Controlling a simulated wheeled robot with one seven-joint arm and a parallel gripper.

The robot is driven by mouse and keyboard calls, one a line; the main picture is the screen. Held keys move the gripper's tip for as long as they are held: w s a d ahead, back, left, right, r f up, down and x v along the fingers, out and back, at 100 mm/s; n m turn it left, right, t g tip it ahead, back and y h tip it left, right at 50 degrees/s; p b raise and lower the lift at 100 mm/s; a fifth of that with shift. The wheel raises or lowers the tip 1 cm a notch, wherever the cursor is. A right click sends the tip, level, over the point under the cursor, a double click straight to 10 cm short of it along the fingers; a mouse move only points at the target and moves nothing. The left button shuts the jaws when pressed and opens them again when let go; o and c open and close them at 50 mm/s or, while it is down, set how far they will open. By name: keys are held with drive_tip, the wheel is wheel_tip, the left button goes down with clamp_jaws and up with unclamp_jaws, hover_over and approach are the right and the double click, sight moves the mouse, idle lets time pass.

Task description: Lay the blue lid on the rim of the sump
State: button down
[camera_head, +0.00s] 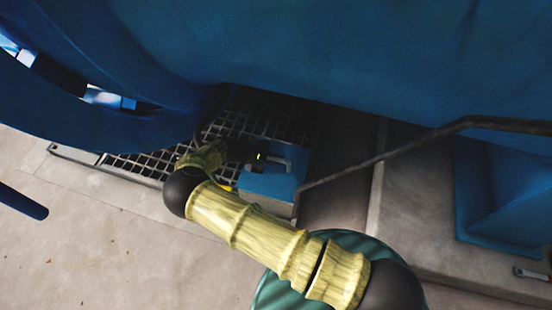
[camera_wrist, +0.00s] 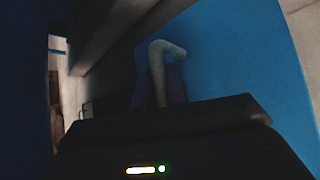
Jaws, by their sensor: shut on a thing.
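The blue lid (camera_head: 268,187) is a flat blue piece with a bent grey handle (camera_head: 287,160), beside the right end of the floor grating. My gripper (camera_head: 272,162) is shut on the lid's handle. In the wrist view the grey handle (camera_wrist: 165,62) rises past the dark gripper body, and the blue lid (camera_wrist: 235,60) fills much of the right side. A pale grey face (camera_head: 281,208) shows just below the lid's front edge. I cannot tell whether it belongs to the sump, or whether the lid touches anything beneath. The sump's rim cannot be made out.
The large blue vessel (camera_head: 330,45) hangs low over the top of the view. A dark metal grating (camera_head: 140,165) lies beneath it. A dark pipe (camera_head: 400,150) slants down close to the lid's right side. A blue support (camera_head: 505,190) stands at right. Open floor (camera_head: 80,240) lies at lower left.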

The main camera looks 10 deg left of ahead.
drive_tip(key=shift+f+b, duration=0.75)
drive_tip(key=shift+f, duration=0.65)
idle(0.4)
drive_tip(key=c, duration=1.3)
unclamp_jaws()
drive_tip(key=shift+a, duration=0.1)
